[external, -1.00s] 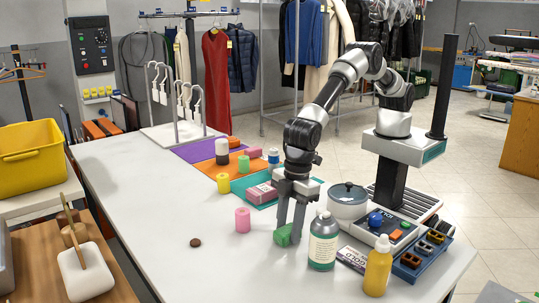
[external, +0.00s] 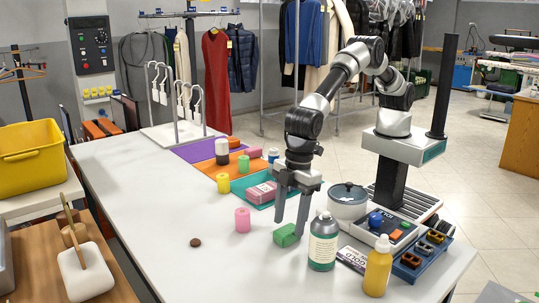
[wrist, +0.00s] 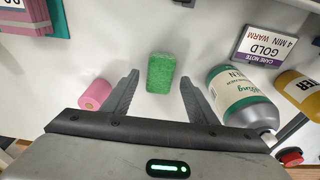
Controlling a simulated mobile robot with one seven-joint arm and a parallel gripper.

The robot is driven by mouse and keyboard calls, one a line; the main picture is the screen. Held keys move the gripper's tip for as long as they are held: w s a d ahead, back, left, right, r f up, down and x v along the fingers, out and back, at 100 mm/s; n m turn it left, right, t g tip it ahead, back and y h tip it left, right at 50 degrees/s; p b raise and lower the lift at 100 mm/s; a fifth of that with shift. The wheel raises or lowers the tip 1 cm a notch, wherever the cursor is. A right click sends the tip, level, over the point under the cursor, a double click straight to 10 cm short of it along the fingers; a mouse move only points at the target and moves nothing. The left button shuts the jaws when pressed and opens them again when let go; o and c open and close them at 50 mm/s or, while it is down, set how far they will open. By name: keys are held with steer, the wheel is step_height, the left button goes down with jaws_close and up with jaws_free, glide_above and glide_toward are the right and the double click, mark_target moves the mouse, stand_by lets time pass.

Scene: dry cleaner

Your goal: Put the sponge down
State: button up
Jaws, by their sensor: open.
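The green sponge (external: 286,236) lies on the white table, left of the large labelled bottle. In the wrist view the sponge (wrist: 160,73) sits ahead of and between the spread fingers, touching neither. My gripper (external: 292,229) is open and empty above the sponge. In the wrist view my gripper (wrist: 160,96) shows both fingers wide apart.
The grey-green bottle (external: 323,240) stands close right of the gripper, with a yellow bottle (external: 378,266) beyond. A pink spool (external: 243,220) is to the left. A care note card (wrist: 265,46) lies nearby. A brown disc (external: 195,242) lies on the otherwise clear front left table.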

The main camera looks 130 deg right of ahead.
step_height(320, 180, up, 10)
steer(key=s, duration=0.2)
step_height(320, 180, up, 8)
glide_above(294, 226)
steer(key=s+d, duration=0.2)
steer(key=s, duration=0.2)
steer(key=s+d+r+t, duration=0.2)
steer(key=s+d+r, duration=0.3)
steer(key=s+r, duration=0.6)
steer(key=s+d+f+t, duration=0.1)
steer(key=s+d, duration=0.1)
steer(key=s, duration=1)
steer(key=s+d+f, duration=0.1)
steer(key=s, duration=1.1)
steer(key=shift+s+d+f+t+p, duration=0.2)
steer(key=shift+s+d+t+p, duration=0.15)
steer(key=shift+t, duration=0.05)
